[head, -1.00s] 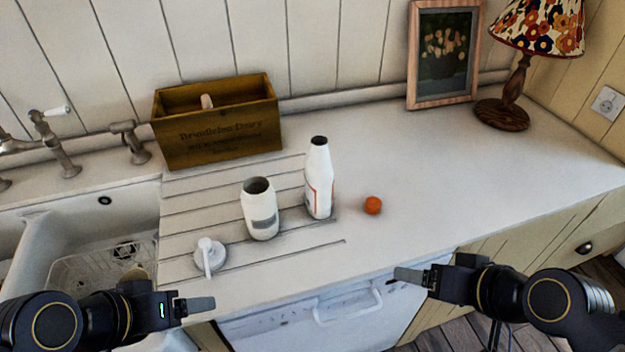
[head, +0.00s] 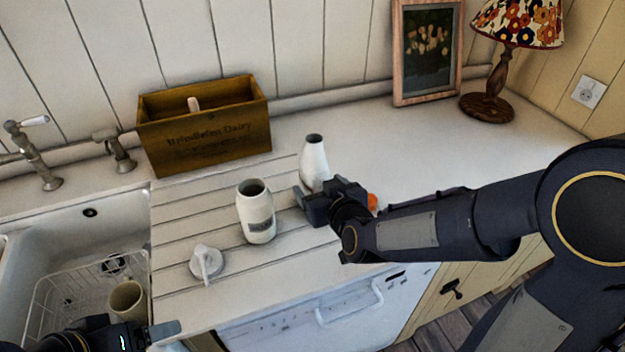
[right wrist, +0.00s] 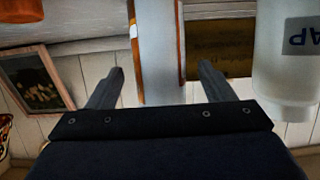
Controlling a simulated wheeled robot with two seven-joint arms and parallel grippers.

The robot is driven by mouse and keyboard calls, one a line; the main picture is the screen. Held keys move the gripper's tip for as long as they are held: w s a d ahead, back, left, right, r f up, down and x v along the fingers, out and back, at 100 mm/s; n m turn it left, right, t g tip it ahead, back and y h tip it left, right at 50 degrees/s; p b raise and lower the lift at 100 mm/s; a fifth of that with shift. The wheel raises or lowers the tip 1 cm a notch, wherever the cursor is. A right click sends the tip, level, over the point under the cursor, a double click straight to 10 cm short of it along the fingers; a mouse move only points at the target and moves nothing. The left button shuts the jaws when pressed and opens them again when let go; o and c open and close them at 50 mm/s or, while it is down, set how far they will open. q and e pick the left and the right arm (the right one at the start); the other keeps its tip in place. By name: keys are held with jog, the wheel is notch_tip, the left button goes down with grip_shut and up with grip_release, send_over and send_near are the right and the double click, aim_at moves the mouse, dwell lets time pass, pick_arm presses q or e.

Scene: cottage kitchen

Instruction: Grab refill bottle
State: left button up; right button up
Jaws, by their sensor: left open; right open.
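The refill bottle (head: 314,160) is tall and white with a narrow neck, upright on the ridged drainboard. My right gripper (head: 304,198) is at its lower part and hides it there. In the right wrist view the open fingers (right wrist: 160,72) show on either side of the bottle (right wrist: 158,45); I cannot tell whether they touch it. An open white jar-like bottle (head: 256,215) stands to the left, and its label shows in the right wrist view (right wrist: 290,65). A white pump top (head: 206,262) lies nearer the front. My left gripper (head: 165,329) is open and empty at the lower left.
An orange cap (head: 372,202) is partly hidden behind my right arm. A wooden box (head: 205,137) stands at the wall, with a picture frame (head: 428,50) and a lamp (head: 490,100) at the back right. The sink (head: 75,235) holds a rack and a mug (head: 127,299).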

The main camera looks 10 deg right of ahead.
jog(key=x, duration=0.3)
jog(key=shift+w+a+f, duration=0.1)
jog(key=shift+w+a, duration=0.05)
jog(key=shift+w, duration=0.2)
jog(key=c, duration=1.1)
jog(key=shift+c, duration=0.8)
jog(key=shift+r, duration=0.2)
